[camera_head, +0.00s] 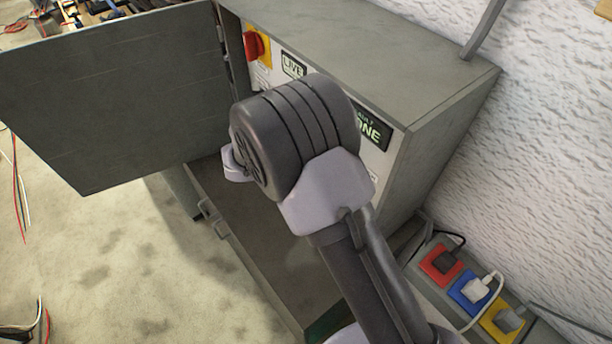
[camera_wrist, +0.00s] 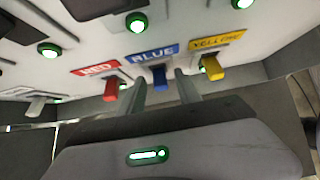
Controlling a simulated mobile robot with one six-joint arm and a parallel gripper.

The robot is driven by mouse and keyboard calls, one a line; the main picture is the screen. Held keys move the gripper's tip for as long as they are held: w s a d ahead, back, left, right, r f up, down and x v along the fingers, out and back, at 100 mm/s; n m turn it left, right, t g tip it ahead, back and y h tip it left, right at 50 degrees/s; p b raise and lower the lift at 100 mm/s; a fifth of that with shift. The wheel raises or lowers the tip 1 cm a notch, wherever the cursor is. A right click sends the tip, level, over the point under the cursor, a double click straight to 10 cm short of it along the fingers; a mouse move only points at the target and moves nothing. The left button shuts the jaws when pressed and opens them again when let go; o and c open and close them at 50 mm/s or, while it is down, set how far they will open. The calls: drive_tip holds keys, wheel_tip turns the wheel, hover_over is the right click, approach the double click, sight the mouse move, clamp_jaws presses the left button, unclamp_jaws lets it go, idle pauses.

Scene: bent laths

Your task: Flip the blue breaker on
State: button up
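In the wrist view the blue breaker's lever (camera_wrist: 160,78) sticks out from the panel below a blue label (camera_wrist: 152,53) reading BLUE. The two fingers of my gripper (camera_wrist: 159,88) are apart, one on each side of the blue lever. I cannot tell whether either finger touches it. The red lever (camera_wrist: 111,90) is just left of the left finger, and the yellow lever (camera_wrist: 212,68) is just right of the right finger. In the head view my arm hides the gripper and the breakers.
The grey cabinet (camera_head: 400,40) has its door (camera_head: 110,95) swung open to the left. A red rotary switch (camera_head: 254,44) sits inside. A lower drawer (camera_head: 260,235) stands out. Coloured sockets (camera_head: 470,291) lie at the right. Green lamps (camera_wrist: 137,22) glow on the panel.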

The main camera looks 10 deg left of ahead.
drive_tip(key=p+v, duration=0.1)
drive_tip(key=v, duration=1.5)
drive_tip(key=shift+s+a+r, duration=0.2)
drive_tip(key=shift+s+r, duration=0.05)
drive_tip(key=shift+r, duration=0.05)
